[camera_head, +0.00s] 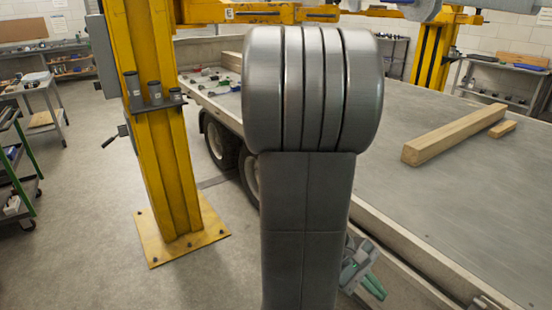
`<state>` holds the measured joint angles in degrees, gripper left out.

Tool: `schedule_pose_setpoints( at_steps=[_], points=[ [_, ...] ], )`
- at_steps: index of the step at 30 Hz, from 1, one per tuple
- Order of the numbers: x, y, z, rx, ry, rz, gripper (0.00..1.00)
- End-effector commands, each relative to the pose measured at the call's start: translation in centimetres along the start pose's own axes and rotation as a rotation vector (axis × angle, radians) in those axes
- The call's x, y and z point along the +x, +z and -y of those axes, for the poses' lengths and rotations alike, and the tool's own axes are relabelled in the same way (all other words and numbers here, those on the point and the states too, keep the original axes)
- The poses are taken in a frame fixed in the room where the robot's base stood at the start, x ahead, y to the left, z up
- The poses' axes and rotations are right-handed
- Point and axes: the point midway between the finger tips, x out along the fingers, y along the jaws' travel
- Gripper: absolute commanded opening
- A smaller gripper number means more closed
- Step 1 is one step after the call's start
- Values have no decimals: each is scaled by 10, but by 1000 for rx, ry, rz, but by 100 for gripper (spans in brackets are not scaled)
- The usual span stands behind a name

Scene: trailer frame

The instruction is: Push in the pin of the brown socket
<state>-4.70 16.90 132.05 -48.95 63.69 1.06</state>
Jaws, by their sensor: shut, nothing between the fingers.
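No brown socket and no pin can be made out in this view. My large grey arm link fills the middle of the picture and hides part of the trailer's side. What looks like my gripper (370,283), grey with green finger parts, shows low behind the right side of my arm. It is beside the trailer's near edge and is partly covered by the arm. Its fingers are shut, and I see nothing held in them. I cannot tell what lies directly in front of its tips.
The trailer bed (465,190) spans the right, with a long wooden beam (455,135) and a short block (502,128) on it. A yellow lift post (160,130) stands on the left. Shop carts (15,175) stand farther left. The floor (95,220) between is clear.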

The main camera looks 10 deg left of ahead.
Motion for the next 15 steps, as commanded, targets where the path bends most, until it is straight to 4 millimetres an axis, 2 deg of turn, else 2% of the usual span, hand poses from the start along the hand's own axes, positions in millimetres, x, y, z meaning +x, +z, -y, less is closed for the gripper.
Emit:
schedule_pose_setpoints(
  at_steps=[1,5,8,12,15],
  points=[
    [11,-24,-5,-88,72,42,0],
    [16,-75,-26,-302,274,130,0],
    [17,-124,-34,-466,433,181,0],
    [15,-196,-32,-680,649,226,0],
    [13,-240,-23,-805,780,240,0]
  ],
)
